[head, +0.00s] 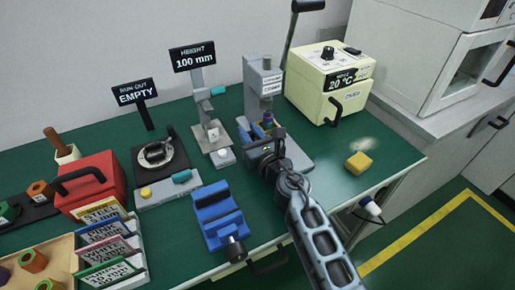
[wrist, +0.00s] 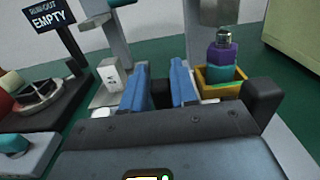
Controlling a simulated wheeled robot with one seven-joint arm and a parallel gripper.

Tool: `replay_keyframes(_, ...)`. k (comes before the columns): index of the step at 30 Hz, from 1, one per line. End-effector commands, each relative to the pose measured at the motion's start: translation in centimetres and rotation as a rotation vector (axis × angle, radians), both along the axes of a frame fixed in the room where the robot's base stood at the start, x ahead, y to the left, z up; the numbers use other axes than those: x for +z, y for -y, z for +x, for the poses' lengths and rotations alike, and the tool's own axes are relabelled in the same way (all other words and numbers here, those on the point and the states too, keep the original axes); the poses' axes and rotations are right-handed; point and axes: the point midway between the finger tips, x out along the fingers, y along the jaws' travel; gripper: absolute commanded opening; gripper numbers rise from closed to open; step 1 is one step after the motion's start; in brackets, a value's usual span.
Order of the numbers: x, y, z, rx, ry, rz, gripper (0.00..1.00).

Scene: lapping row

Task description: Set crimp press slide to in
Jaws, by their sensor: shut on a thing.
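The crimp press (head: 258,85) is a grey upright frame with a long dark lever, standing at the back of the green bench. At its foot a yellow nest (wrist: 222,88) holds a purple and teal part with a metallic top (wrist: 222,58). This nest is the part of the slide I see best; how far in it sits is hard to tell. My gripper (wrist: 160,88) is low in front of the press, its blue fingers left of the nest in the wrist view. They are shut on a small dark piece, seemingly the slide handle; my gripper largely hides it.
A height gauge (head: 199,90) stands left of the press, a cream oven (head: 325,85) behind right. A blue vise (head: 217,212) lies in front left. A yellow block (head: 358,163) sits to the right. The bench between the block and press is clear.

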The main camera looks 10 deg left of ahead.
Motion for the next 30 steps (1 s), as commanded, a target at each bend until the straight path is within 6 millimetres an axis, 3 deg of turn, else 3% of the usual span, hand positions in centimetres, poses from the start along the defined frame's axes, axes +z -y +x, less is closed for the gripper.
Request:
replay_keyframes(6,-0.1,-0.9,1.4,-0.001,-0.002,-0.001,0.0)
replay_keyframes(15,0.1,-1.0,1.5,-0.001,0.0,-0.001,0.0)
replay_keyframes(16,0.1,-1.0,1.5,-0.001,0.001,-0.001,0.31)
replay_keyframes(18,0.1,-1.0,1.5,-0.001,0.001,-0.001,0.37)
replay_keyframes(22,0.1,-1.0,1.5,-0.001,0.001,-0.001,0.49)
replay_keyframes(30,0.1,-0.8,1.3,-0.001,0.0,-0.001,0.49)
